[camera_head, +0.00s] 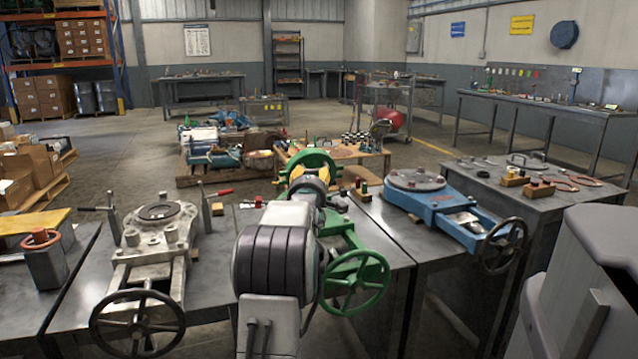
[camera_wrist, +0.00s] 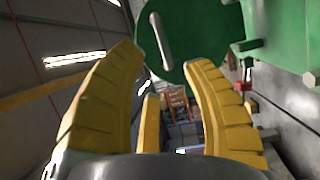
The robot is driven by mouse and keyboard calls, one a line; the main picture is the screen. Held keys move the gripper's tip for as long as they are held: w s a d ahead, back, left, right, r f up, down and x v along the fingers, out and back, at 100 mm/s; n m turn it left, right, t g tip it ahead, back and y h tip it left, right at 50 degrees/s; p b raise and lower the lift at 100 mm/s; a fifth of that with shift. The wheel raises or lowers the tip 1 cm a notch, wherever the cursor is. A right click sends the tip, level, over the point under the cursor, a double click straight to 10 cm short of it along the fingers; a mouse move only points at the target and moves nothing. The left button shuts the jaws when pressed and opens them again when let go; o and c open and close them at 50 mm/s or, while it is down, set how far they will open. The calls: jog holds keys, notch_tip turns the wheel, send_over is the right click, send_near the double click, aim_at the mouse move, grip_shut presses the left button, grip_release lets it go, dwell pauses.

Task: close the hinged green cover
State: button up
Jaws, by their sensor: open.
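The green cover (camera_head: 312,159) is a round disc standing raised behind my gripper in the head view. In the wrist view the green cover (camera_wrist: 205,38) fills the upper middle, with a pale bar handle on its face. The green valve body and its handwheel (camera_head: 356,283) sit on the middle table. My gripper (camera_head: 310,181) is just in front of the cover and partly hidden by my arm. In the wrist view my gripper (camera_wrist: 163,62) has its yellow fingers spread with nothing between them. Contact with the cover cannot be told.
A grey valve (camera_head: 160,225) with a handwheel stands to the left, near a red-handled lever. A blue valve (camera_head: 430,195) stands to the right. Small blocks (camera_head: 362,190) lie close to the green valve. Open floor (camera_head: 440,150) lies beyond the tables.

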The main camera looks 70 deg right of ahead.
aim_at(319, 169)
jog(key=shift+s+d+x, duration=0.1)
jog(key=shift+s+x, duration=0.15)
jog(key=shift+x, duration=1)
jog(key=shift+s+d+x, duration=0.1)
jog(key=shift+s+x, duration=0.15)
jog(key=shift+x, duration=1)
jog(key=shift+s+x, duration=0.25)
jog(key=shift+x, duration=1.05)
jog(key=shift+f, duration=0.15)
jog(key=shift+c, duration=0.3)
grip_shut()
